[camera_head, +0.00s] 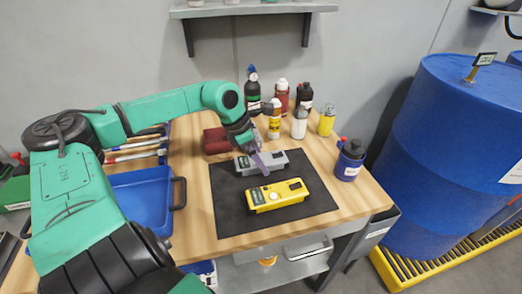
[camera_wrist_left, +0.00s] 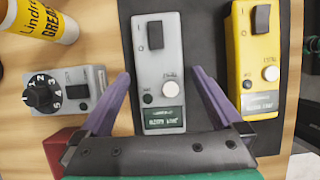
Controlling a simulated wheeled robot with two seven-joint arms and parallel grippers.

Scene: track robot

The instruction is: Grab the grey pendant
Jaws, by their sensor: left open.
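The grey pendant (camera_head: 274,160) lies on a dark mat (camera_head: 232,222), partly hidden by my gripper in the head view. In the left wrist view the grey pendant (camera_wrist_left: 156,62) lies lengthwise between my fingers, with a dark rocker switch, a round knob and a small display. My left gripper (camera_head: 261,163) is over it, pointing down. In the wrist view my left gripper (camera_wrist_left: 160,76) is open, with one purple finger on each side of the pendant. I cannot tell whether the fingers touch it. My right gripper is not in view.
A yellow pendant (camera_head: 278,195) lies beside it on the mat. A grey box with a black dial (camera_wrist_left: 75,90) lies on the other side. Several bottles, including a white one (camera_head: 299,123), stand behind. A blue tray (camera_head: 143,202) is at left; a blue bottle (camera_head: 349,162) stands at right.

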